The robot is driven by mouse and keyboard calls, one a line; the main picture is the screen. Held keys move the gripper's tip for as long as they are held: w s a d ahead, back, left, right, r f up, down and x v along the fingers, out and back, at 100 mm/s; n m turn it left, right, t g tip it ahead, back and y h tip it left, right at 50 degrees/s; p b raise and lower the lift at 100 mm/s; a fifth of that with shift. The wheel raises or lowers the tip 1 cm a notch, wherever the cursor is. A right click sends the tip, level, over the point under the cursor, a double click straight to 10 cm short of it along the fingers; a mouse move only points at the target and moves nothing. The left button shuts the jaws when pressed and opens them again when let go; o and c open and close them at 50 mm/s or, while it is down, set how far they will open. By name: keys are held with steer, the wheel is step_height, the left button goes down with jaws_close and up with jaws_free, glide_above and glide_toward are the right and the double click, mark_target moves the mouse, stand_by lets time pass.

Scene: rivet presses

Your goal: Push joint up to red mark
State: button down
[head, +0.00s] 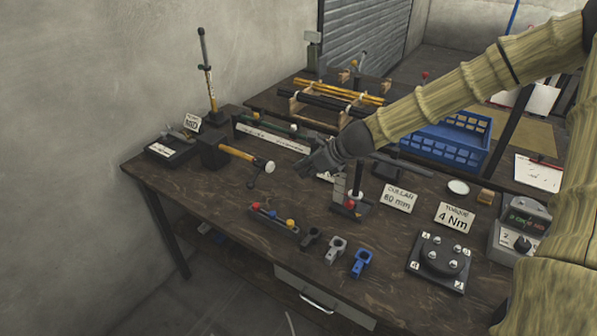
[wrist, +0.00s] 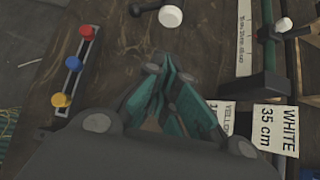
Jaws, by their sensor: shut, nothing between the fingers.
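My gripper (head: 318,160) is shut and empty, above the middle of the dark wooden bench. Its closed fingertips also show in the wrist view (wrist: 166,70). Black, grey and blue clamp-like joints (head: 335,250) lie at the bench's front edge. I cannot tell which part is the task's joint, nor make out a red mark for certain.
A rack (head: 274,219) with red, yellow and blue knobs lies in front of my gripper. A small stand (head: 349,198) with a red knob is close to its right. A tall upright rod (head: 207,75) stands at left. A blue crate (head: 447,140) is behind my arm.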

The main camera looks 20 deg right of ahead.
steer(key=shift+v, duration=2.05)
